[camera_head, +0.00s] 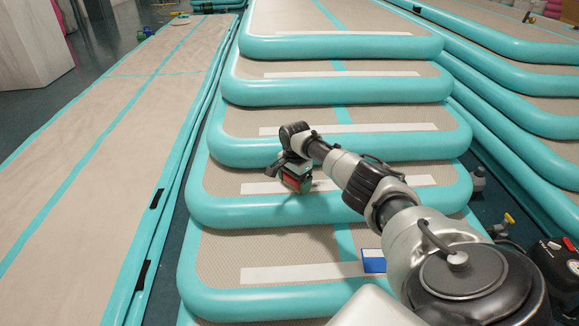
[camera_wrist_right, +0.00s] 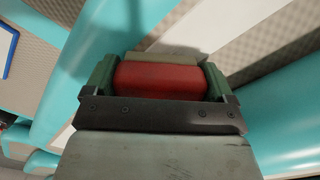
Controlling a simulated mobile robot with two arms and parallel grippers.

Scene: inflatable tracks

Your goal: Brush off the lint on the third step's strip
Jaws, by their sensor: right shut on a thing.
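My right gripper (camera_head: 297,178) is shut on a red block-like thing (camera_wrist_right: 160,79), seen between its two green fingers in the right wrist view; a beige part shows beyond the red. Counting up from the lowest step in the head view, the gripper is over the second step, in front of its white strip (camera_head: 400,182). I cannot tell whether the held thing touches the surface. The third step's white strip (camera_head: 390,127) lies just behind the gripper and wrist, which hide part of it. I can make out no lint. My left gripper is not in view.
The lowest step has a white strip (camera_head: 300,272) with a blue-and-white item (camera_head: 374,261) at its right end. Two higher steps rise behind. A long flat track (camera_head: 110,130) runs along the left, and more stacked mats (camera_head: 520,80) stand right.

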